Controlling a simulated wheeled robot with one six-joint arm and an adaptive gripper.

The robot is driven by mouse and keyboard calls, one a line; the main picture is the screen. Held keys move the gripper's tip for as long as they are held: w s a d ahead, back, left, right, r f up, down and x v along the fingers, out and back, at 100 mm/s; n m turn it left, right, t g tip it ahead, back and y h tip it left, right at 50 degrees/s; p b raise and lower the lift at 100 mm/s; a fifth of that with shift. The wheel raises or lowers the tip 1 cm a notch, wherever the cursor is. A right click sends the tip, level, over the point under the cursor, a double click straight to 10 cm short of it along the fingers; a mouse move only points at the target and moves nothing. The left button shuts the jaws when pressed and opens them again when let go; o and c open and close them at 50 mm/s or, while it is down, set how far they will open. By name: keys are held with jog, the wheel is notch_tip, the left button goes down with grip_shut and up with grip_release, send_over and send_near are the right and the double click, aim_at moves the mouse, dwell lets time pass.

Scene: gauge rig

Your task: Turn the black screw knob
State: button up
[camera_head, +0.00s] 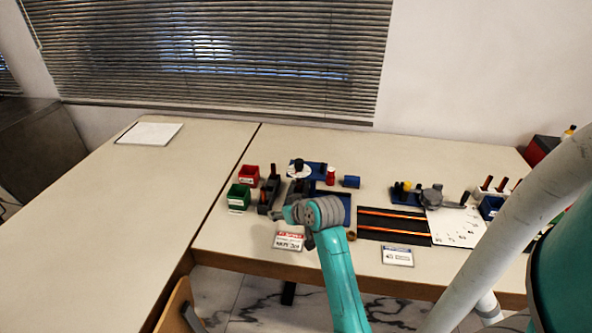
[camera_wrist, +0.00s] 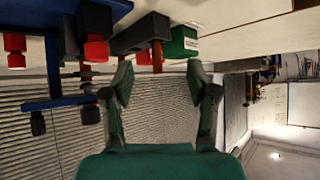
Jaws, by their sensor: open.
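A black knob (camera_head: 298,164) stands above a white disc on a blue stand (camera_head: 318,168) behind my gripper. The wrist view shows black knob-like ends (camera_wrist: 38,123) on blue parts at the left; I cannot tell which is the screw knob. My gripper (camera_wrist: 160,72) is open, its two fingers apart with nothing held between them. A dark block with a red-brown bar (camera_wrist: 157,57) shows beyond the fingertips. In the head view my arm hides the fingers and part of the rig.
A red bin (camera_head: 249,174) and a green bin (camera_head: 239,196) stand left of the rig. A red cylinder (camera_head: 331,176) and a blue cylinder (camera_head: 351,181) stand to its right. A dark striped mat (camera_head: 394,225) lies farther right. The left table (camera_head: 120,215) is mostly clear.

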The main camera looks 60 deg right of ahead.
jog(key=g, duration=0.1)
send_near(299, 161)
jog(key=x, duration=1)
jog(key=shift+d+f, duration=0.1)
grip_shut()
